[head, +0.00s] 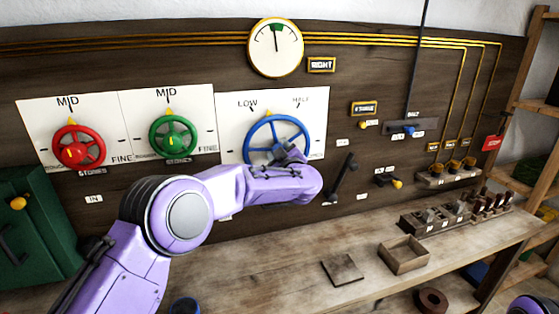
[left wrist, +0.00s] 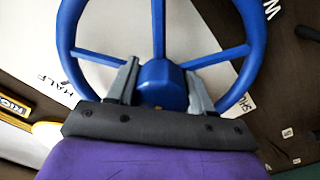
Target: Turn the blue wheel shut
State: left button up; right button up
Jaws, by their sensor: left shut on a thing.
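The blue wheel (head: 251,137) is mounted on a white plate on the dark wall panel. Its plate reads LOW and HALF, and a partly covered "SHU" label shows in the left wrist view. A small yellow mark sits at the wheel's top, between LOW and HALF. My left gripper (head: 287,152) is at the wheel's lower right. In the left wrist view, the fingers of my left gripper (left wrist: 160,76) stand on either side of the hub of the blue wheel (left wrist: 66,40), shut on the wheel. The gripper body hides the wheel's near rim. My right gripper is out of view.
A red wheel (head: 79,146) and a green wheel (head: 172,136) are on plates to the left. A round gauge (head: 275,47) hangs above. A black lever (head: 343,176) juts out close to the right. The bench (head: 300,270) below holds an open wooden box (head: 404,258).

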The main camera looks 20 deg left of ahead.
pick_arm(q)
jog(key=n+b, duration=0.4)
jog(key=shift+f+n, duration=0.15)
jog(key=shift+n, duration=0.25)
jog(key=n+b, duration=0.3)
jog(key=shift+n, duration=0.4)
jog(key=n+b, duration=0.3)
jog(key=n, duration=0.1)
jog(key=shift+r+n+b, duration=0.25)
jog(key=shift+n+b, duration=1.05)
jog(key=shift+n, duration=0.5)
jog(key=shift+a+r, duration=0.1)
jog(key=o, duration=0.9)
jog(key=shift+o, duration=0.7)
jog(key=shift+f, duration=0.2)
